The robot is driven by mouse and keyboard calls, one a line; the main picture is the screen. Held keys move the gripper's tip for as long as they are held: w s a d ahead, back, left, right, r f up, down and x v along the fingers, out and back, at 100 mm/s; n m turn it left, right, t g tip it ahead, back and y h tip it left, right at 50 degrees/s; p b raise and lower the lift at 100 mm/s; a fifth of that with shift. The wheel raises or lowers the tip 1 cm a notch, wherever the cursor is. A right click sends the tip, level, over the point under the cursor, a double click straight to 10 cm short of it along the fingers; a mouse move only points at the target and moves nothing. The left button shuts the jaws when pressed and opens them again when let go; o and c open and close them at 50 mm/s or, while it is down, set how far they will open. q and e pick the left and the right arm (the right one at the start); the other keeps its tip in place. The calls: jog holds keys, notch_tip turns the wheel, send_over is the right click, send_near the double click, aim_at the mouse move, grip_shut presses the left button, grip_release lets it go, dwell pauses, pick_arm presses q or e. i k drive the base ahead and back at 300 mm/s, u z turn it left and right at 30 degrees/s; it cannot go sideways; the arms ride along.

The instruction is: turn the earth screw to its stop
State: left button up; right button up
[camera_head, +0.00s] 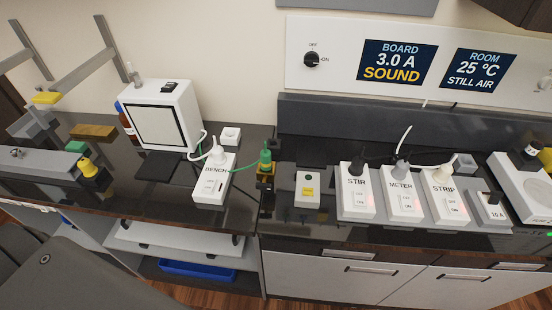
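A green knob-like piece (265,157) stands upright on a small yellow and black block (265,172) near the front of the dark bench top. A green wire (243,164) runs from it to the left, toward the white BENCH socket box (214,180). It looks like the earth screw and its terminal, but it is too small to tell how far the screw is turned. Neither gripper shows in this view. A dark grey part at the lower left appears to be mine.
A white boxed instrument (163,118) stands behind the BENCH box. To the right are a small box with a yellow label (307,190), then the STIR (356,200), METER (402,205) and STRIP (447,205) switches with plugs. Wall displays read 3.0 A SOUND and 25 °C STILL AIR.

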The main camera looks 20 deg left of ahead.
aim_at(259, 185)
jog(key=u, duration=1.55)
jog(key=k, duration=1.2)
jog(key=z, duration=1.7)
